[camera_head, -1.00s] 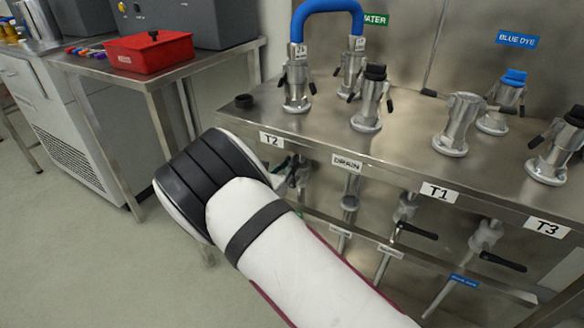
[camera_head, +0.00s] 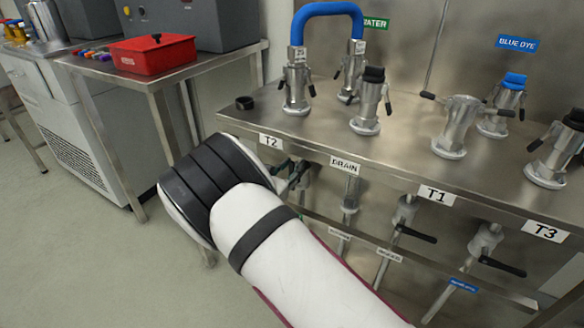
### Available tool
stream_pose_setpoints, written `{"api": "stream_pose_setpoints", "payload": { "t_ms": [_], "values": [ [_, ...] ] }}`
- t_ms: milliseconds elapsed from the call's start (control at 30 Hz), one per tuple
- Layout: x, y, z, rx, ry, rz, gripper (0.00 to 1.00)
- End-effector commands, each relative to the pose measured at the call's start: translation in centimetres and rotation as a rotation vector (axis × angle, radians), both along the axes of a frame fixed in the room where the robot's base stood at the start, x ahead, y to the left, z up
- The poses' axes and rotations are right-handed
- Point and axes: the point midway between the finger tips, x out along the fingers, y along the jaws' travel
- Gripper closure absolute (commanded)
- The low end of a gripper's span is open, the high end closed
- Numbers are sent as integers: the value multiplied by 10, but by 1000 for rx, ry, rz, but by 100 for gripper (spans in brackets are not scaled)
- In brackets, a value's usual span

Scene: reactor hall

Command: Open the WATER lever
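The WATER lever is not clearly visible; the area below the T2 label (camera_head: 271,141) is largely covered by my arm. My gripper (camera_head: 297,177) is under the counter edge, between the T2 and DRAIN labels, close to a metal valve there. My wrist hides most of it. I cannot tell whether its fingers are open or shut, or whether they touch the valve.
Black lever handles stick out from two valves under the counter, one below T1 (camera_head: 415,234) and one further right (camera_head: 502,267). Several upright fittings stand on the steel counter (camera_head: 310,127). A red box (camera_head: 152,54) sits on the side table at left. Floor is clear at lower left.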

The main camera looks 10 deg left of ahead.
Motion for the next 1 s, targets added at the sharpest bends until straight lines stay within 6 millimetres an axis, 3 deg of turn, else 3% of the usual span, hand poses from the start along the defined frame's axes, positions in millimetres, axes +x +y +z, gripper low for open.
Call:
{"api": "stream_pose_setpoints", "payload": {
  "t_ms": [367, 800, 1000],
  "values": [
    [-5, 3, 1, -2, 0, 1, 65],
    [-81, 30, 0, -2, 1, 4, 65],
    [-105, 39, 0, -2, 1, 2, 65]
  ]
}}
